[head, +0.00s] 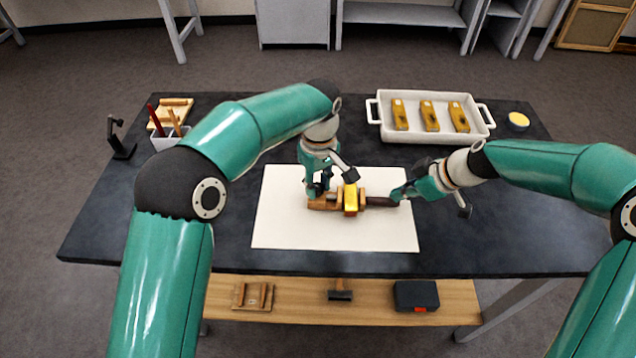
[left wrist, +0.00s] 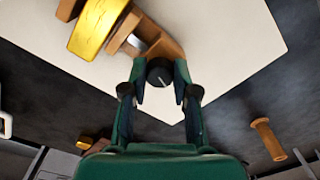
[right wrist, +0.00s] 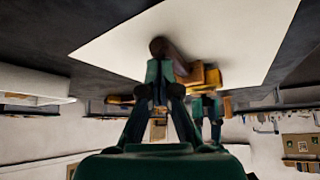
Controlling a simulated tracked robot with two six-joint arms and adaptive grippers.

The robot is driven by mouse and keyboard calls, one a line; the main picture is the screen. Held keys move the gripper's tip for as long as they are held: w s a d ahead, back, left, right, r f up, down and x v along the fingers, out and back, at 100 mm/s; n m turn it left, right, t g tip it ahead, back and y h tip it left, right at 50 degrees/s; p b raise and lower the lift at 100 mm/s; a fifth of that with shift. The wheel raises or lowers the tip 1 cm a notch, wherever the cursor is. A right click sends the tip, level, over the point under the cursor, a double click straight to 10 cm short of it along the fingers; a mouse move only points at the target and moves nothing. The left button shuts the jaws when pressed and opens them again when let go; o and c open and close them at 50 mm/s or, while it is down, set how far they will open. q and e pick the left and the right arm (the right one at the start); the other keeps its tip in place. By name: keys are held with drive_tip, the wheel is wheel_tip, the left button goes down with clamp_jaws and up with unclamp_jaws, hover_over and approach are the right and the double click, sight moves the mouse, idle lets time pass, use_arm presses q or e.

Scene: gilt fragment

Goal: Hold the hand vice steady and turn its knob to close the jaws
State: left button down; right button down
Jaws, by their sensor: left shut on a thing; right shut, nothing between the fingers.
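The wooden hand vice (head: 322,202) lies on a white sheet (head: 285,225), its dark handle (head: 380,202) pointing right. A gold fragment (head: 350,202) sits at its jaws; it also shows in the left wrist view (left wrist: 94,28). My left gripper (head: 317,192) is at the vice's left end, shut on the dark round knob (left wrist: 159,72), which has a pale mark. My right gripper (head: 399,193) is shut at the handle's right end. In the right wrist view the handle end (right wrist: 157,46) shows just past its fingertips. The jaw gap is partly hidden.
A white tray (head: 375,125) with several gold pieces stands at the back right, beside a small yellow-topped pot (head: 518,121). A holder with tools (head: 165,137) and a black stand (head: 121,140) are at the left. The dark table (head: 470,240) is clear at front right.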

sight(318, 187)
use_arm(q)
drive_tip(key=m, duration=0.6)
drive_tip(key=shift+m, duration=0.3)
use_arm(e)
drive_tip(key=shift+s+f, duration=0.15)
drive_tip(key=shift+f, duration=0.05)
use_arm(q)
drive_tip(key=m, duration=0.5)
drive_tip(key=shift+a, duration=0.1)
drive_tip(key=m, duration=0.5)
drive_tip(key=shift+m, duration=0.4)
drive_tip(key=m, duration=0.6)
drive_tip(key=shift+w+a, duration=0.1)
drive_tip(key=c, duration=0.9)
unclamp_jaws()
drive_tip(key=shift+o, duration=0.2)
drive_tip(key=shift+r, duration=0.1)
wheel_tip(318, 187, up, 12)
drive_tip(key=shift+d, duration=0.25)
